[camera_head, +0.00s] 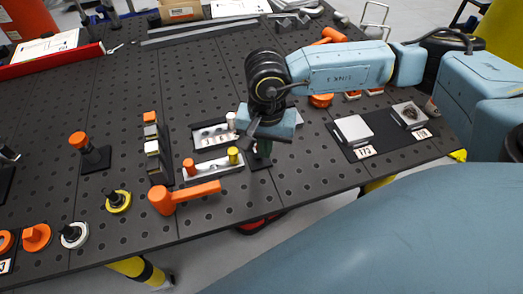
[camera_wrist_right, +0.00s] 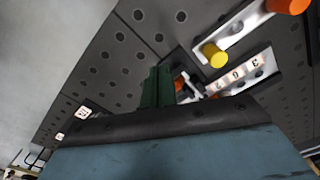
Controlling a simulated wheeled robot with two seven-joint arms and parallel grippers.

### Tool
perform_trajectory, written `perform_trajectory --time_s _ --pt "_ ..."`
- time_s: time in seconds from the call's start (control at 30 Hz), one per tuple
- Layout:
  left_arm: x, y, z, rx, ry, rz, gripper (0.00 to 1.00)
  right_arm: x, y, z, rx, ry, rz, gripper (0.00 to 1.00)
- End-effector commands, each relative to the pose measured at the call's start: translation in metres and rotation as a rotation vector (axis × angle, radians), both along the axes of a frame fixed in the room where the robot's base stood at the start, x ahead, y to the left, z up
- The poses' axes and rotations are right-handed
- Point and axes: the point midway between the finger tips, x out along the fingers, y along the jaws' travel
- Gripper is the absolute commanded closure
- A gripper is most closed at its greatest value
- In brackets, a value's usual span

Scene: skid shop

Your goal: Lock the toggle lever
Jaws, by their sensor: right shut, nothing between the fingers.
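My right gripper (camera_head: 263,150) points down at the table, with its dark green fingers shut and empty. The shut fingers also show in the right wrist view (camera_wrist_right: 158,88). An orange lever (camera_head: 190,195) lies nearly level near the table's front edge, left of the gripper and apart from it. An upright post with an orange cap (camera_head: 79,139) stands on a black plate further left. I cannot tell which of these is the toggle lever. A pale bar with a yellow knob (camera_head: 234,156) is just left of the fingers; the knob shows in the right wrist view (camera_wrist_right: 214,54). My left gripper is not in view.
A black rack (camera_head: 158,165) with small blocks stands left of the pale plates (camera_head: 212,135). A black mat (camera_head: 378,141) with two squares lies to the right. Yellow (camera_head: 118,200) and white (camera_head: 74,235) rings are at front left.

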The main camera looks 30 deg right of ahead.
Motion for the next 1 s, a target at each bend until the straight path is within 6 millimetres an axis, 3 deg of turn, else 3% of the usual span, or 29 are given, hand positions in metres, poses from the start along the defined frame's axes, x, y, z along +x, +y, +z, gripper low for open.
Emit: perform_trajectory --time_s 0.37,1.0 --pt "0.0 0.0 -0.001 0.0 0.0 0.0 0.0 0.002 0.0 0.0 0.0 -0.001 0.0 1.0" --pt "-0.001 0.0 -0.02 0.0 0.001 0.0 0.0 0.031 -0.007 -0.001 0.0 -0.001 -0.002 1.0"
